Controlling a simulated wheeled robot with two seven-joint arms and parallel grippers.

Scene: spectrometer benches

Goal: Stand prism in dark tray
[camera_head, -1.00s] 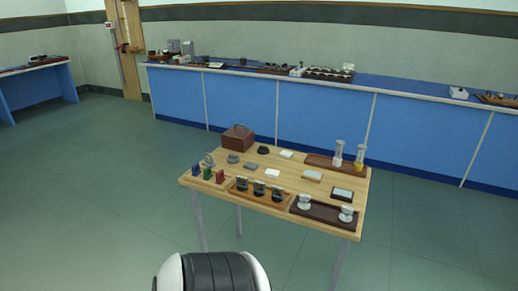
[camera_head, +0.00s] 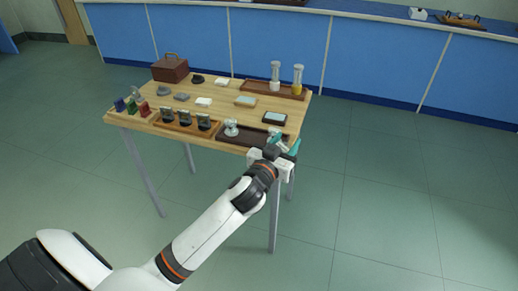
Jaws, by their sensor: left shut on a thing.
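A dark tray (camera_head: 250,138) lies along the front right edge of the wooden table. A pale, glassy piece (camera_head: 231,128) stands upright at its left part. My left gripper (camera_head: 284,142), with teal fingers, is at the tray's right end, just over the table's front right corner. It is shut on a second small pale piece (camera_head: 273,136), partly hidden by the fingers. Which piece is the prism is too small to tell, and so is whether the held piece touches the tray. My right gripper is not in view.
A wooden rack (camera_head: 187,123) with several dark mounts stands left of the dark tray. A reddish-brown tray (camera_head: 259,88) with two glass columns is at the back right. A brown box (camera_head: 170,68) is at the back left. Small blocks lie mid-table.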

